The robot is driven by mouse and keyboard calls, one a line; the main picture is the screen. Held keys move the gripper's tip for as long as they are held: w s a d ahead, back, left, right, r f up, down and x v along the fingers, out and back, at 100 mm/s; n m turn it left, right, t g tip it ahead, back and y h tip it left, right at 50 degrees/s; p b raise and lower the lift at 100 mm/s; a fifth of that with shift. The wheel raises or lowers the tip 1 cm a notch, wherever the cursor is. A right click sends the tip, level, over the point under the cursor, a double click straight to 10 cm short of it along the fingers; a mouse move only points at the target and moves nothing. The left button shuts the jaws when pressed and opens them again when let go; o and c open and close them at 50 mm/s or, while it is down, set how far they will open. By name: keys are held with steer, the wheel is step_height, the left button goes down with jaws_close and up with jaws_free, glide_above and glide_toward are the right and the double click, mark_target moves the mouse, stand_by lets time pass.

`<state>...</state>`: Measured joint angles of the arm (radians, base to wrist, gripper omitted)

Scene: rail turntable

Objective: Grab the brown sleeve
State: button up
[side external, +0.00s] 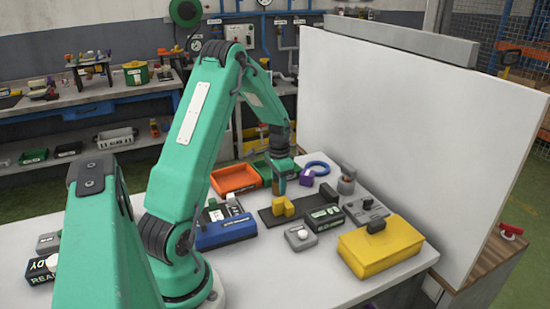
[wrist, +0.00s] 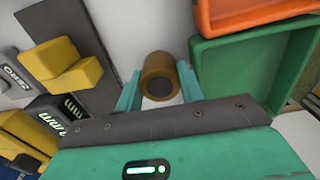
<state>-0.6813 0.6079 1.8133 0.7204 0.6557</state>
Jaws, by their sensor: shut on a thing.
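The brown sleeve (wrist: 158,68) is a short round tube with a dark opening, in the upper middle of the wrist view. My gripper (wrist: 158,88) has one green finger on each side of the sleeve and is shut on it. In the side view, my gripper (side external: 279,186) is low over the table, between the green tray and the dark strip. The sleeve is hard to make out there behind the fingers. I cannot tell whether it touches the table.
An orange tray (side external: 236,190) and green tray (wrist: 236,75) stand close beside my gripper. A dark strip (side external: 268,217) with a yellow block (side external: 283,208) lies on the other side. A purple block (side external: 306,178) and blue ring (side external: 318,164) are nearby. A white panel (side external: 410,110) stands behind.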

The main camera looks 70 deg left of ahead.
steer(key=shift+r, duration=0.15)
steer(key=shift+r, duration=0.5)
step_height(320, 180, up, 3)
steer(key=shift+d+r, duration=0.15)
steer(key=w+d+r, duration=0.1)
steer(key=d+r, duration=0.5)
steer(key=d, duration=0.5)
steer(key=shift+w+r, duration=0.25)
steer(key=shift+w, duration=0.05)
steer(key=shift+d, duration=0.15)
